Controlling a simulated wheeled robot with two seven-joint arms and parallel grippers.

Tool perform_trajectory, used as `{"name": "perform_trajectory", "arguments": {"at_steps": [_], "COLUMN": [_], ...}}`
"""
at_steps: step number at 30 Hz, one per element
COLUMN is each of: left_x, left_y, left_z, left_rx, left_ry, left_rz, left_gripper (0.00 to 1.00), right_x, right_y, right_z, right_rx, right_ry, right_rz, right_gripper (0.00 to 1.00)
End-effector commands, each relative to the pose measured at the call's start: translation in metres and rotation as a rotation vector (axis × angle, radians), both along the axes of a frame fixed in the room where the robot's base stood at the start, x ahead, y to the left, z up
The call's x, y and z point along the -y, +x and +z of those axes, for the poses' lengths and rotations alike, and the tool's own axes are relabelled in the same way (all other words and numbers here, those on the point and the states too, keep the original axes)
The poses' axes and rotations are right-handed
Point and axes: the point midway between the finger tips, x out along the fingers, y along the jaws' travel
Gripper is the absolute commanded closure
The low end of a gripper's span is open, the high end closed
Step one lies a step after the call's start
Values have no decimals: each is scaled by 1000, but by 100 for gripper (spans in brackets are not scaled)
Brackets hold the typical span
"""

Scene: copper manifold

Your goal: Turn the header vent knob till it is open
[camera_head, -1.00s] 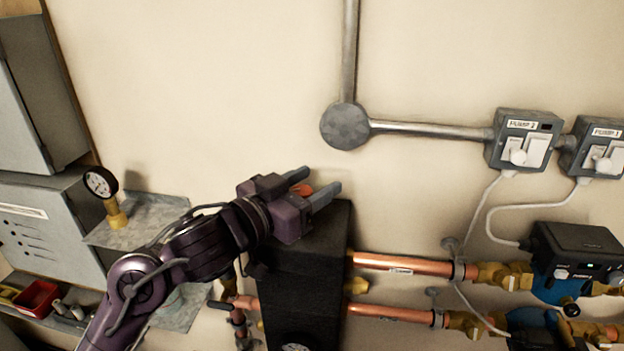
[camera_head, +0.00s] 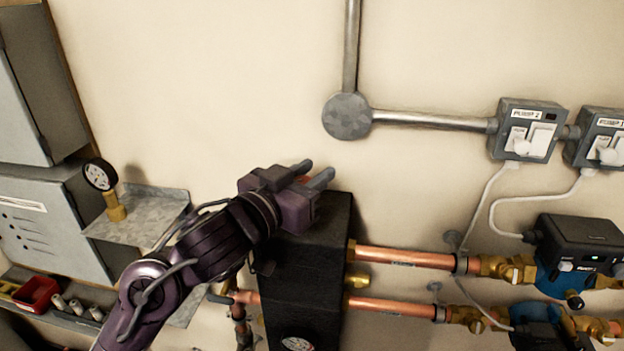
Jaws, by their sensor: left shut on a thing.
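The header vent knob (camera_head: 304,179) shows as a small red-orange patch between the fingers of my left gripper (camera_head: 314,174), at the top of the black header block (camera_head: 325,245). My left gripper is shut on it, with its fingers pointing up and to the right. Most of the knob is hidden by the fingers and the gripper body, so its turn position cannot be told. My right gripper is not in view.
Copper pipes (camera_head: 405,258) run right from the header to brass valves and pumps (camera_head: 580,250). A gauge (camera_head: 100,175) stands by a metal shelf (camera_head: 150,213) at left. A red bin (camera_head: 36,293) sits lower left. The wall above is bare around a round conduit box (camera_head: 347,116).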

Motion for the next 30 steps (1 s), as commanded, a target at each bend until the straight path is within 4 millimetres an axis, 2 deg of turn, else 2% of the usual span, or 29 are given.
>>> {"name": "perform_trajectory", "arguments": {"at_steps": [8,9,14,23,26,30], "left_x": [0,0,0,-2,-8,-22], "left_y": [0,0,0,-2,-9,-29], "left_z": [0,0,0,0,-1,-1], "left_rx": [-2,-2,-2,-2,-1,0], "left_ry": [1,1,1,1,2,3], "left_rz": [8,8,7,7,8,9], "left_gripper": [92,67,48,48,48,48], "right_x": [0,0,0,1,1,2], "right_y": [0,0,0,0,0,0], "right_z": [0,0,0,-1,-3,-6], "right_rx": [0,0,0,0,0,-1], "right_ry": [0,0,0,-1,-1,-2], "right_rz": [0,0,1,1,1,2], "right_gripper": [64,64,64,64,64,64]}}
